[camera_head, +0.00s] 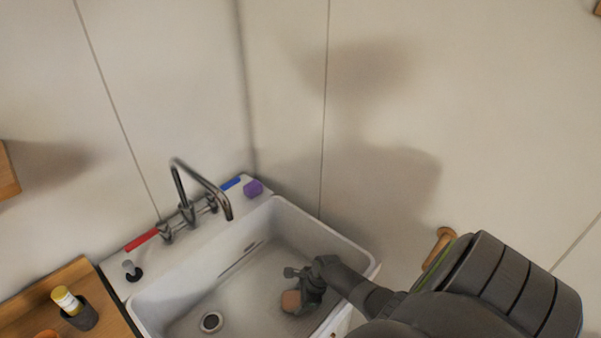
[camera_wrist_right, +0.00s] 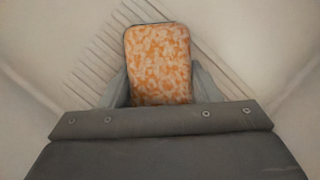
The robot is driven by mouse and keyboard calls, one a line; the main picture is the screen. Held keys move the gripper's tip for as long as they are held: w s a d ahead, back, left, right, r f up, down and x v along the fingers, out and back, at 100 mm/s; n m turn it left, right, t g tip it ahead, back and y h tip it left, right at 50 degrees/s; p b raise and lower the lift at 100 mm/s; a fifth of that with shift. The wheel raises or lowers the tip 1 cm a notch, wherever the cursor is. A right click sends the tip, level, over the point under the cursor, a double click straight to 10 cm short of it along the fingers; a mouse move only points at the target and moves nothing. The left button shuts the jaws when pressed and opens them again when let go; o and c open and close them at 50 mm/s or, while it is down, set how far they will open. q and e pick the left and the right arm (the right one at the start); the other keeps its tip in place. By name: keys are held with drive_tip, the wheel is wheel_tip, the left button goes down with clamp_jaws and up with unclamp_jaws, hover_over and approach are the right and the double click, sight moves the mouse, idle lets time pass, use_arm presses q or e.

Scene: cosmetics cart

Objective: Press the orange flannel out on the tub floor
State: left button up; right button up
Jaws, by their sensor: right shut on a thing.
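The orange flannel (camera_head: 291,301) is a small orange patch low in the white tub (camera_head: 183,280) in the head view. In the right wrist view it is a mottled orange and white block with rounded corners (camera_wrist_right: 158,62), set between the two fingers. My right gripper (camera_head: 300,292) reaches down into the tub and is shut on the flannel. The ribbed tub floor shows behind it in the wrist view. I cannot tell whether the flannel touches the floor. My left gripper is not in view.
A metal faucet (camera_head: 186,205) stands on the tub's back ledge, with a purple object (camera_head: 253,188) to its right. The drain (camera_head: 211,322) is left of my gripper. A wooden counter (camera_head: 73,275) holds a yellow-topped bottle (camera_head: 65,299). The tub walls surround my gripper.

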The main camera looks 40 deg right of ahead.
drive_tip(key=shift+s+a+f+g+p, duration=0.15)
drive_tip(key=shift+s+a+f+p, duration=0.15)
drive_tip(key=shift+s+f, duration=0.2)
drive_tip(key=shift+s+a+f+g+p, duration=0.15)
drive_tip(key=shift+s+a+f+p, duration=0.2)
drive_tip(key=shift+s, duration=0.2)
idle(0.9)
drive_tip(key=r+p, duration=0.4)
drive_tip(key=w+r+p, duration=0.1)
drive_tip(key=r+p, duration=0.1)
drive_tip(key=shift+d, duration=0.15)
drive_tip(key=shift+d+r, duration=0.1)
wheel_tip(320, 180, up, 2)
drive_tip(key=shift+w+d+r, duration=0.1)
drive_tip(key=shift+r, duration=0.15)
wheel_tip(320, 180, up, 7)
drive_tip(key=shift+f, duration=0.2)
idle(0.5)
